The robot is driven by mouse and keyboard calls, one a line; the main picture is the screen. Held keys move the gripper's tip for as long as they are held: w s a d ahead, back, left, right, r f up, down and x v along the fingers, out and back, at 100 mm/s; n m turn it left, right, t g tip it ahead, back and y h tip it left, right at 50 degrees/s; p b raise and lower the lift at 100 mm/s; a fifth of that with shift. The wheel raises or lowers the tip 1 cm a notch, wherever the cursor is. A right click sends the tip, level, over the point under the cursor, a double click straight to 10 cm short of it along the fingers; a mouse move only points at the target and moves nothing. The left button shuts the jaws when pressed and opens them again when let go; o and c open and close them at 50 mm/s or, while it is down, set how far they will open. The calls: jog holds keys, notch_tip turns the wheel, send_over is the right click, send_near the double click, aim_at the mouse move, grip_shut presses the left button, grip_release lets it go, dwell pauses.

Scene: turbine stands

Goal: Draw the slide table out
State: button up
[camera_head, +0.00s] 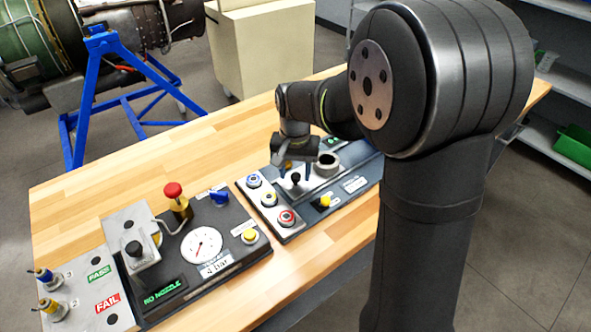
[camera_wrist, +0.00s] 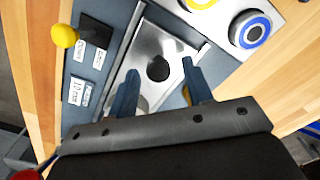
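The slide table is a bare metal plate (camera_head: 290,188) with a black round knob (camera_head: 296,179), set in a dark fixture on the wooden bench. In the wrist view the plate (camera_wrist: 168,95) lies in a dark channel, with the black knob (camera_wrist: 157,68) on it. My gripper (camera_head: 296,171) is over the plate, pointing down. Its two blue fingers are open and apart in the wrist view (camera_wrist: 160,66), and the knob appears between their tips with clear space on both sides. I cannot tell exactly how far above the plate the tips are.
A button panel (camera_head: 270,200) and a yellow knob (camera_head: 325,201) are beside the plate. A gauge station (camera_head: 201,247) stands to the left. The bench's front edge is bare wood.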

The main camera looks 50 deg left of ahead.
notch_tip(320, 180, up, 18)
jog(key=shift+f, duration=0.25)
dwell(0.5)
notch_tip(320, 180, down, 18)
jog(key=m, duration=0.6)
jog(key=shift+r, duration=0.2)
grip_shut()
